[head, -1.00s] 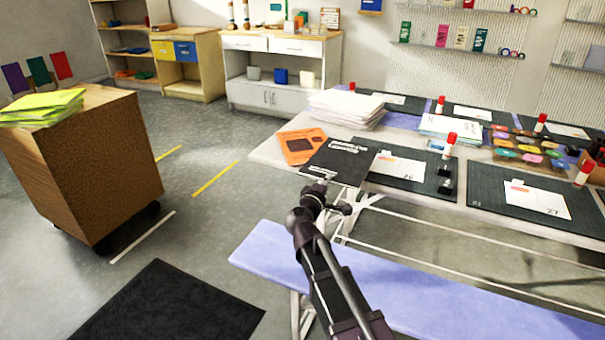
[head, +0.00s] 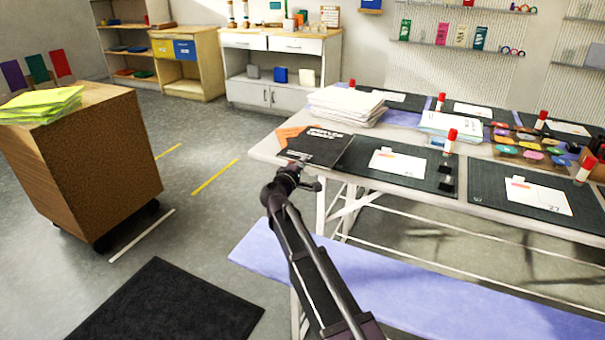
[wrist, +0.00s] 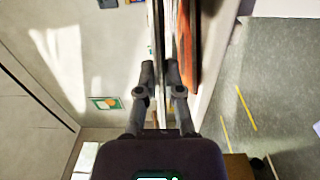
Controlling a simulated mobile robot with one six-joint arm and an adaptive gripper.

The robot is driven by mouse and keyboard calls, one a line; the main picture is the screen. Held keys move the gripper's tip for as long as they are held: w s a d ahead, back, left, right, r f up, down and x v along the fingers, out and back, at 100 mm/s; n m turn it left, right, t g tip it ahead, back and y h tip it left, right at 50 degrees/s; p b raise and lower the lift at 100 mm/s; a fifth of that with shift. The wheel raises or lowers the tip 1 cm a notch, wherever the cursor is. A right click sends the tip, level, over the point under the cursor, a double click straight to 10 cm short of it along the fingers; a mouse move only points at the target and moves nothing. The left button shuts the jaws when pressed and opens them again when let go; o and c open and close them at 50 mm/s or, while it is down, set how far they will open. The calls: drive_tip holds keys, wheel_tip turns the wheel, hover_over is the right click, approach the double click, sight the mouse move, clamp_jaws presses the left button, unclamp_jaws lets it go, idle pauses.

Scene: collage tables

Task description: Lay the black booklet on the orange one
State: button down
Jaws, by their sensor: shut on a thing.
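My gripper (head: 303,164) is shut on the near edge of the black booklet (head: 322,146), at the table's left corner. The booklet is roughly flat with its white title facing up. It covers most of the orange booklet (head: 288,134), whose left part still shows. In the wrist view my gripper (wrist: 160,76) has a finger on each face of the black booklet, seen edge-on, and the orange booklet (wrist: 186,48) appears beside it. A narrow gap seems to separate the two booklets there; whether they touch anywhere is unclear.
A white paper stack (head: 345,106) stands behind the booklets. A dark cutting mat (head: 350,160) with a white card (head: 397,164) lies close to the right. A lilac bench (head: 400,295) runs in front of the table.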

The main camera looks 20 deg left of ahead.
drive_tip(key=shift+f+b, duration=1.75)
drive_tip(key=shift+b, duration=0.05)
drive_tip(key=shift+f, duration=0.1)
drive_tip(key=c, duration=0.8)
unclamp_jaws()
drive_tip(key=shift+s, duration=0.1)
drive_tip(key=s, duration=0.8)
drive_tip(key=s+a, duration=0.1)
drive_tip(key=s, duration=0.2)
drive_tip(key=shift+s, duration=0.4)
